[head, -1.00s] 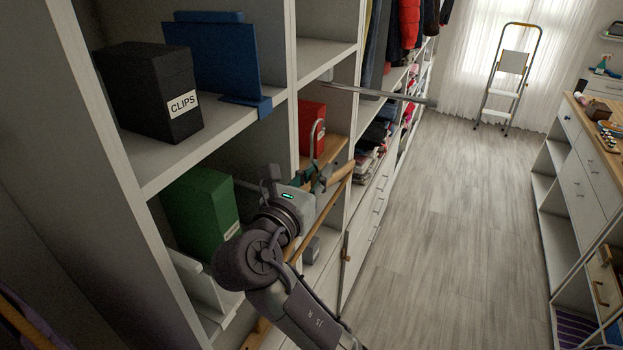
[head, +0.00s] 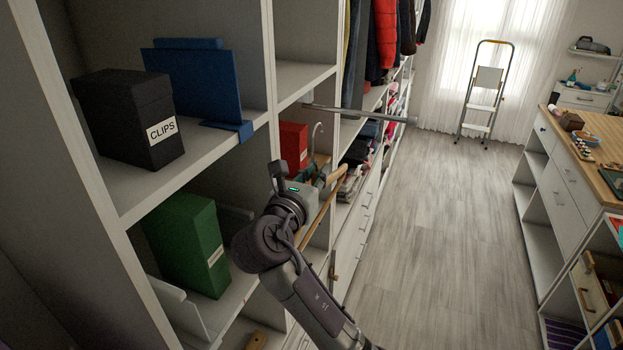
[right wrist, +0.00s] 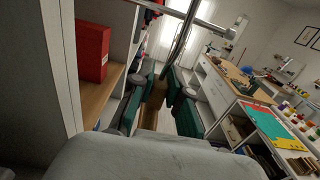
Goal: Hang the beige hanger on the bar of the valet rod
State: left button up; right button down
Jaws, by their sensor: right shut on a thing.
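The beige hanger (head: 317,217) is held in my right gripper (head: 318,179), its wooden body below and beside the fingers and its metal hook (head: 314,137) pointing up. The valet rod (head: 360,112) is a thin silver bar sticking out from the shelving over the aisle. In the head view the hook top shows just below the rod near its shelf end; the depth gap is unclear. In the right wrist view the green-padded fingers (right wrist: 155,98) are closed around the hanger's neck, and the hook (right wrist: 180,42) rises towards the rod (right wrist: 203,20). My left gripper is not in view.
A red box (head: 293,146) stands in the cubby behind the hook. A black CLIPS box (head: 125,118), blue bookend (head: 205,85) and green box (head: 187,240) fill the nearer cubbies. Clothes (head: 385,35) hang beyond the rod. The aisle floor (head: 440,220) is clear.

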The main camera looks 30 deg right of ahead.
jog(key=shift+x, duration=9.7)
jog(key=shift+w+f+b, duration=0.1)
jog(key=shift+f+b, duration=0.45)
jog(key=shift+f, duration=0.85)
jog(key=c, duration=1.1)
grip_release()
jog(key=shift+o, duration=0.2)
jog(key=shift+a, duration=0.1)
jog(key=v, duration=1.2)
